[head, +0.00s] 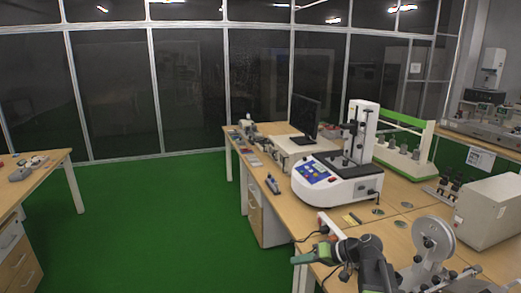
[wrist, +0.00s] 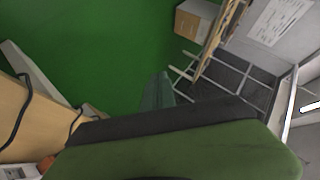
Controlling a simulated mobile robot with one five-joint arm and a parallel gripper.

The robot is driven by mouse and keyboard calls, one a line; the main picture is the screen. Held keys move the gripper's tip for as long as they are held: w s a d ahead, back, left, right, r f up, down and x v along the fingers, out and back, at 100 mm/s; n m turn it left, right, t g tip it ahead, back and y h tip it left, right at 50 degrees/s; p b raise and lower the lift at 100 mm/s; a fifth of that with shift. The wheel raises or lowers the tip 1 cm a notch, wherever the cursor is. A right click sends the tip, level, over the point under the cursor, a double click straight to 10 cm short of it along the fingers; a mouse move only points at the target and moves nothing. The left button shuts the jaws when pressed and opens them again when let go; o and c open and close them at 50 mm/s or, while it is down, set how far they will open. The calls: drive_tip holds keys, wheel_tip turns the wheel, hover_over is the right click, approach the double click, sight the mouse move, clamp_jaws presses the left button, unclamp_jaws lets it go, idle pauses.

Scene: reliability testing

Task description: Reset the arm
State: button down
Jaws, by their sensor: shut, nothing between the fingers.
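My arm shows at the lower right of the head view, with dark and green links. My gripper (head: 303,258) is a green tip pointing left, at the near left edge of the long wooden bench (head: 405,200). It is shut with nothing in it. In the wrist view my gripper (wrist: 158,92) shows as a narrow green finger shape against the green floor, with a large green and black part of my arm across the bottom. I cannot make out the separate fingertips.
A white testing machine (head: 338,172) with a blue panel stands on the bench, before a black monitor (head: 305,115). A metal device with a disc (head: 432,238) is right of my arm. Another wooden table (head: 28,180) stands left. Green floor (head: 150,220) between is clear.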

drive_tip(key=s+a+f+n+g+h, duration=0.1)
drive_tip(key=s+a+f+g+h, duration=0.25)
drive_tip(key=s+a+f, duration=0.4)
drive_tip(key=s+d+f+m+g+h, duration=0.1)
drive_tip(key=s+d+f+m+h, duration=0.2)
drive_tip(key=d, duration=0.7)
drive_tip(key=s+h, duration=0.2)
drive_tip(key=h, duration=0.2)
drive_tip(key=shift+f, duration=0.4)
drive_tip(key=shift+d, duration=0.1)
